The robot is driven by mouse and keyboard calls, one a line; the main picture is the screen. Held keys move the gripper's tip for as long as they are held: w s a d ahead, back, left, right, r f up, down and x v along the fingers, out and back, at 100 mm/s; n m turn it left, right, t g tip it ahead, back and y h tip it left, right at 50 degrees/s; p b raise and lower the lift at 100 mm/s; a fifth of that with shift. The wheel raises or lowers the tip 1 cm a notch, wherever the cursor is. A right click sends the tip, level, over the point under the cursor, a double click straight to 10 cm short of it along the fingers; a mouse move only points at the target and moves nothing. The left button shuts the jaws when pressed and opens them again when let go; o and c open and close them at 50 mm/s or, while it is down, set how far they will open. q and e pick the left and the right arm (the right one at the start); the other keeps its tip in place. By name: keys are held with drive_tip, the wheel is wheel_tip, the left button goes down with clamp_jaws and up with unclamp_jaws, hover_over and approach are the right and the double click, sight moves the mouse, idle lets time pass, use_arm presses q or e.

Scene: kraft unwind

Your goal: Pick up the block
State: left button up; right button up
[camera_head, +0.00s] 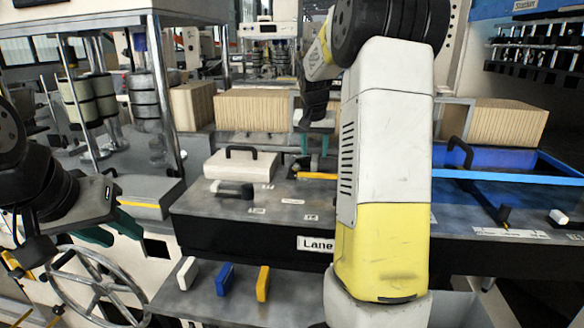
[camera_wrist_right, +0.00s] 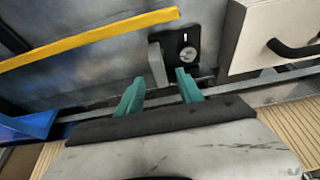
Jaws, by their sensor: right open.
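Which thing is the block is not certain. A small grey block (camera_wrist_right: 157,64) stands upright on the grey deck beside a black plate with a round metal knob (camera_wrist_right: 187,55). My right gripper (camera_wrist_right: 160,90) is open, with its teal fingers apart and the grey block just beyond the gap between them. In the head view the right gripper (camera_head: 305,146) is over the back of the deck, partly hidden by my arm. White (camera_head: 187,273), blue (camera_head: 224,278) and yellow (camera_head: 263,284) blocks stand on the lower shelf. My left gripper (camera_head: 95,235) is at the left, its opening unclear.
A white box with a black handle (camera_head: 240,165) is left of the right gripper. A yellow bar (camera_wrist_right: 90,38) crosses the deck. A blue-edged tray (camera_head: 490,176) is at right. A handwheel (camera_head: 95,285) stands below the left gripper. Kraft stacks (camera_head: 252,110) are behind.

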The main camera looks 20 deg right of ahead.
sight(315, 159)
drive_tip(key=x, duration=0.5)
drive_tip(key=shift+s+f, duration=0.1)
drive_tip(key=shift+f, duration=0.35)
clamp_jaws()
